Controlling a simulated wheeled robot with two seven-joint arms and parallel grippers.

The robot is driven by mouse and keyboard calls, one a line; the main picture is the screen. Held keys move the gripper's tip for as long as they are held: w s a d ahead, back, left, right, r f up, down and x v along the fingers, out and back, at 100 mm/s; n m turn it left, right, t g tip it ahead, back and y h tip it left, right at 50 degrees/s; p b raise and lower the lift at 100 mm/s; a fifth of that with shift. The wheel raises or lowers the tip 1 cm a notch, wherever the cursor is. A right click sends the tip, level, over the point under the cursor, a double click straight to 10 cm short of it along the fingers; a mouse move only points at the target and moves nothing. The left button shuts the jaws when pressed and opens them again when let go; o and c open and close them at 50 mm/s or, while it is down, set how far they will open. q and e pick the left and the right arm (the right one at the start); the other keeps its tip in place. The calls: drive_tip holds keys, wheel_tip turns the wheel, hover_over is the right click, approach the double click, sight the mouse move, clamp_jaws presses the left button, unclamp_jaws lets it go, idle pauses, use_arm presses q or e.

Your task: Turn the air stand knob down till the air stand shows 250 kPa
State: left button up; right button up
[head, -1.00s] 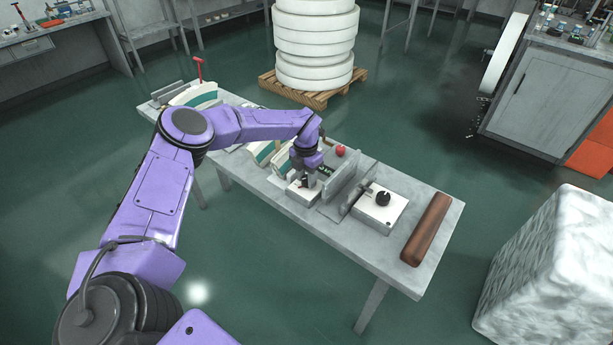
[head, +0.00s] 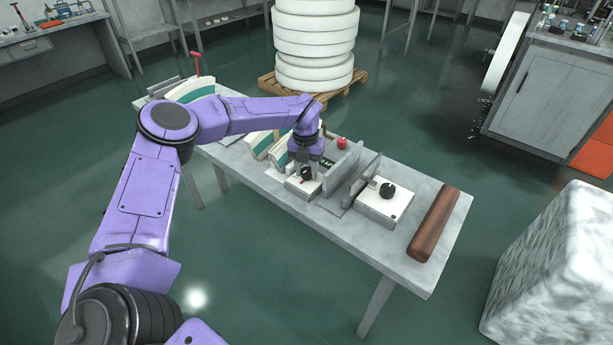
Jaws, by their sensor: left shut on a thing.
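The air stand is a low pale box (head: 303,187) on the grey table, with a black knob (head: 306,174) on top. My left gripper (head: 306,170) points down over this box and is shut on the knob. The gripper and wrist hide part of the knob. A small dark display with green figures (head: 328,163) shows just behind the gripper. It is partly covered and too small to read. My right gripper is not in view.
An upright grey plate (head: 343,174) stands close right of the gripper. Beyond it are another white box (head: 383,207) with a black knob (head: 387,190) and a brown bar (head: 433,223). A red button (head: 342,143) is behind.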

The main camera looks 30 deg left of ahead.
sight(306, 170)
use_arm(q)
drive_tip(key=n+b, duration=0.3)
drive_tip(key=n, duration=0.1)
drive_tip(key=shift+f+b, duration=0.1)
drive_tip(key=shift+b, duration=0.3)
drive_tip(key=shift+w+n+b, duration=0.1)
drive_tip(key=shift+n+b, duration=0.7)
drive_tip(key=shift+n, duration=0.2)
drive_tip(key=shift+r, duration=0.2)
drive_tip(key=o, duration=1.1)
drive_tip(key=shift+c, duration=0.2)
wheel_tip(306, 170, up, 10)
drive_tip(key=b, duration=0.1)
drive_tip(key=shift+a+r, duration=0.15)
drive_tip(key=shift+r, duration=0.1)
drive_tip(key=shift+s, duration=0.2)
